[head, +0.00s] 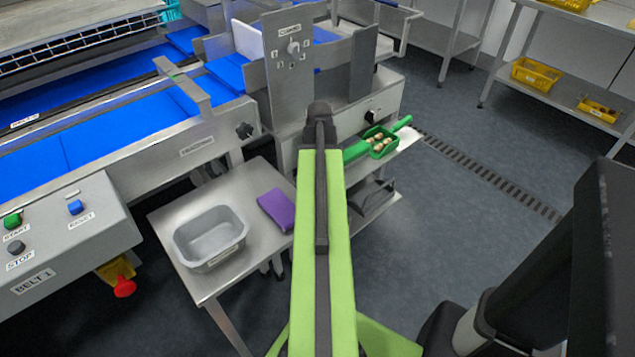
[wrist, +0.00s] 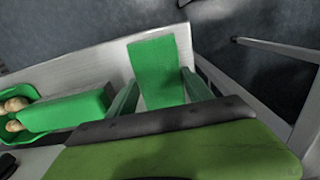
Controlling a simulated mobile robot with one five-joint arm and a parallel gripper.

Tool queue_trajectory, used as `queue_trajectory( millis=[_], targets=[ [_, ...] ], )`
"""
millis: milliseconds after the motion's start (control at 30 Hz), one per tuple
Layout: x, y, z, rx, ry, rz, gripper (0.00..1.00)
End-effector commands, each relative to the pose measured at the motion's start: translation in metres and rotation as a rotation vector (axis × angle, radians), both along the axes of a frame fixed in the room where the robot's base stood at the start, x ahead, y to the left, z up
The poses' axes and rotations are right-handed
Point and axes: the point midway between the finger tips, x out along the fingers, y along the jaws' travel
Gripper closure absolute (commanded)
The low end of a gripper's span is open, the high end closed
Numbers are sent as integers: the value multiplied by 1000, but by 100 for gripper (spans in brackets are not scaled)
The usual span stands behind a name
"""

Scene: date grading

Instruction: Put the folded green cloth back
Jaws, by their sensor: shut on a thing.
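The folded green cloth (wrist: 157,58) is a flat bright green rectangle in the wrist view. My gripper (wrist: 161,82) is shut on it, with one green finger along each side. The cloth shows over the pale edge of a bench, and I cannot tell whether it touches the surface. In the head view my own green arm covers the gripper and the cloth.
A grey tub (head: 210,238) and a purple cloth (head: 277,210) lie on the steel table (head: 190,213).

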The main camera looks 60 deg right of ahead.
Motion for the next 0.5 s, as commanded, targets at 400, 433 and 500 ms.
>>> queue_trajectory(
  millis=[400, 433, 500],
  targets=[
    [2, 2, 0, 0, 0, 4, 26],
    [2, 2, 0, 0, 0, 4, 23],
    [2, 2, 0, 0, 0, 4, 19]
  ],
)
